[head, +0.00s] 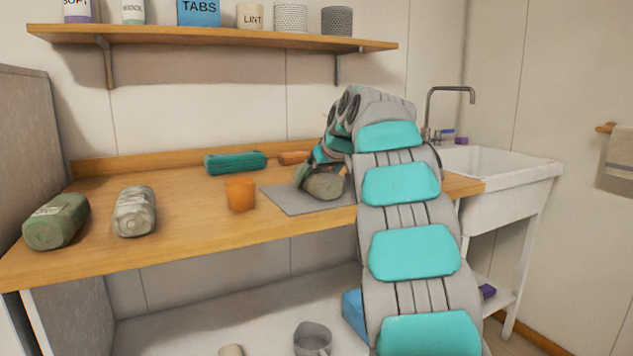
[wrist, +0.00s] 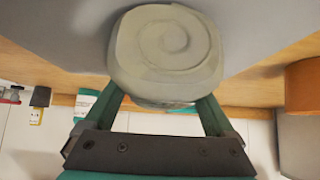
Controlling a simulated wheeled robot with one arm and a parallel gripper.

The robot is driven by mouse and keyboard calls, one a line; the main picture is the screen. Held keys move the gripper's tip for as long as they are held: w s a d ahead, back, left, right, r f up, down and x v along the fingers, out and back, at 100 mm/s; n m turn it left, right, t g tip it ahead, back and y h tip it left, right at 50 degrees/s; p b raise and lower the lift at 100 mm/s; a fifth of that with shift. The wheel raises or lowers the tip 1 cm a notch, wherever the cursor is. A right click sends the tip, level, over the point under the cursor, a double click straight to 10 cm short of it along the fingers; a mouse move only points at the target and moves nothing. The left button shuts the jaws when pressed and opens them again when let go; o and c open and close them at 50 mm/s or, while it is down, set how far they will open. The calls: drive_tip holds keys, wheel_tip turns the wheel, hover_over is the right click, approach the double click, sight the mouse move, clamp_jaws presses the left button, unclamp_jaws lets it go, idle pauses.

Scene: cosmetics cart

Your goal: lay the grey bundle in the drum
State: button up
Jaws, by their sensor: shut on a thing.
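My gripper (wrist: 160,120) is shut on a grey rolled bundle (wrist: 166,50), whose spiral end faces the wrist camera. In the head view the held bundle (head: 324,184) looks grey-green and is at the flat grey mat (head: 283,202) on the counter. I cannot tell whether it touches the mat. My arm hides part of it. A second, mottled grey bundle (head: 134,213) with a pale band lies at the counter's left. I cannot make out for sure which thing is the drum.
A green bundle (head: 56,221) lies at the counter's left end. An orange cup (head: 240,193) stands left of the mat, with a teal box (head: 235,162) behind. A white sink (head: 500,168) is at the right. A wall shelf (head: 210,36) holds several containers. A grey mug (head: 312,338) is below.

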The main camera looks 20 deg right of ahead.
drive_tip(key=c, duration=0.5)
drive_tip(key=shift+o, duration=0.2)
drive_tip(key=shift+r, duration=0.1)
drive_tip(key=shift+r, duration=1.55)
drive_tip(key=shift+r, duration=0.1)
